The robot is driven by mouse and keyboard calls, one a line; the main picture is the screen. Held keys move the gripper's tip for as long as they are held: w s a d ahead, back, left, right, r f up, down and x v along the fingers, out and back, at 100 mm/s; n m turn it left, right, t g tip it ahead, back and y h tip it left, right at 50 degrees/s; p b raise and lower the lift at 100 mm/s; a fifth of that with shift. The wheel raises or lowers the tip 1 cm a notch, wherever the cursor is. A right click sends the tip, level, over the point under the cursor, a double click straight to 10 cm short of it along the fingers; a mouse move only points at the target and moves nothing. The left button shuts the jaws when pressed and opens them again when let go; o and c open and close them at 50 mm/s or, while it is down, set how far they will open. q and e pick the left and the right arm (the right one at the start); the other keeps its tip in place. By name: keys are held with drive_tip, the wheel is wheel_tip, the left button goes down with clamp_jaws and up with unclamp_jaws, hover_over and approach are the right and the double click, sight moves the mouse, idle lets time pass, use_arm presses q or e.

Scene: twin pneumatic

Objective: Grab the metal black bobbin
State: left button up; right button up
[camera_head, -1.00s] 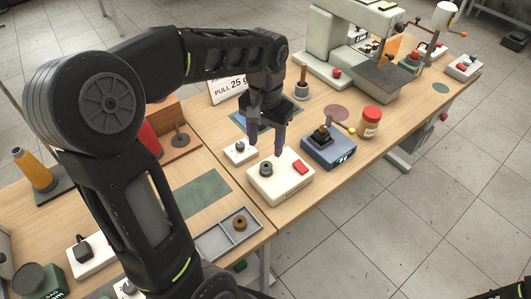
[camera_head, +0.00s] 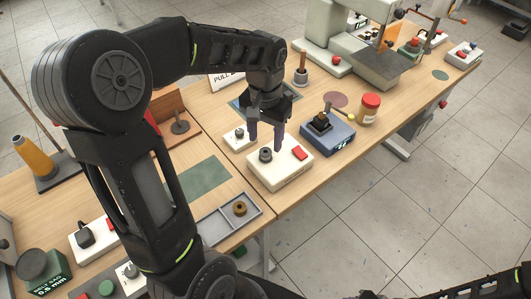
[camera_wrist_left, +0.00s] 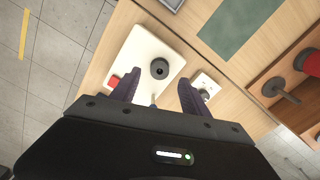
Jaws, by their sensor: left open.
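The black metal bobbin (camera_head: 265,154) stands upright on top of a white box (camera_head: 279,174) with a red button. In the left wrist view the bobbin (camera_wrist_left: 159,68) shows from above, with its round flange and centre hole. My left gripper (camera_head: 265,143) is open and points down over the white box, its two purple-grey fingers apart around the bobbin's position. In the left wrist view the fingers (camera_wrist_left: 157,92) are apart and the bobbin lies just beyond their tips, between them. Nothing is held. My right gripper does not show.
A smaller white box (camera_head: 238,137) with a dark knob stands just behind. A blue device (camera_head: 327,140) and a red-lidded jar (camera_head: 369,108) stand to the right. A grey tray (camera_head: 210,228) with a brown bobbin (camera_head: 239,208) lies in front at the left. The table edge is close to the white box.

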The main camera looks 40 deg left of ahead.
sight(265, 153)
use_arm(q)
wheel_tip(265, 153, down, 4)
drive_tip(key=shift+f, duration=0.25)
drive_tip(key=shift+c, duration=0.5)
clamp_jaws()
idle(0.4)
